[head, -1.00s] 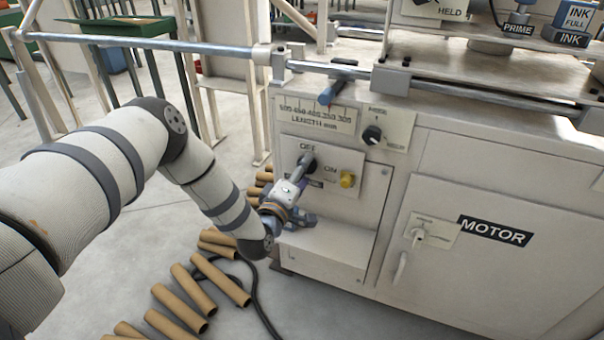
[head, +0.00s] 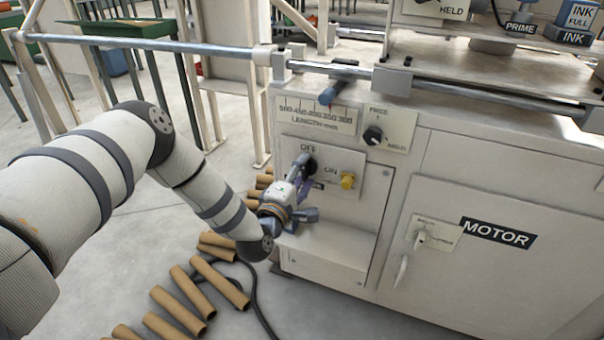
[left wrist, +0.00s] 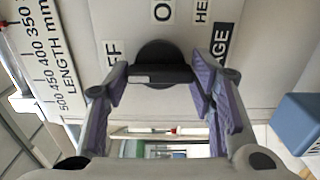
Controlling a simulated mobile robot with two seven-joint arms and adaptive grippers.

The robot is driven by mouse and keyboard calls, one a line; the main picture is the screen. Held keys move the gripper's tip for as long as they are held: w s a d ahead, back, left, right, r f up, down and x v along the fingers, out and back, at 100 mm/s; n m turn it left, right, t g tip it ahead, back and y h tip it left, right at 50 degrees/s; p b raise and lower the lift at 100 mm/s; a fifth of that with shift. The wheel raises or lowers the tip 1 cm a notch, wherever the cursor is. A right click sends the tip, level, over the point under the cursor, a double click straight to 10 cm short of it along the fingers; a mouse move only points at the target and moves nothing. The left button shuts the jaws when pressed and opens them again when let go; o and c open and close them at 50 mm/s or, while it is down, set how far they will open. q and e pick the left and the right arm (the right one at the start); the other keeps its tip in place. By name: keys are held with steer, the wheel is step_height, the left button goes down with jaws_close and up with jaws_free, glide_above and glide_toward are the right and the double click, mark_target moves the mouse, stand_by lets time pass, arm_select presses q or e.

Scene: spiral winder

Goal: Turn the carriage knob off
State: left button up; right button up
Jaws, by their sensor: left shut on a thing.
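The carriage knob (left wrist: 160,66) is black and round with a raised bar. The knob also shows in the head view (head: 309,166), partly behind the fingers. My left gripper (head: 301,175) is shut on the knob. The CARRIAGE label is partly covered by a finger. My right gripper is not in view.
The yellow button (head: 348,180) is close to the right of the knob. A mode knob (head: 373,135) is above right, and a blue-handled lever (head: 338,84) above. A ledge (head: 330,245) juts out below. Cardboard tubes (head: 190,290) lie on the floor to the left.

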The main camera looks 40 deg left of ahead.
arm_select(q)
steer(key=o, duration=1.2)
steer(key=shift+c, duration=0.2)
steer(key=v, duration=1.2)
steer(key=shift+s+f, duration=0.1)
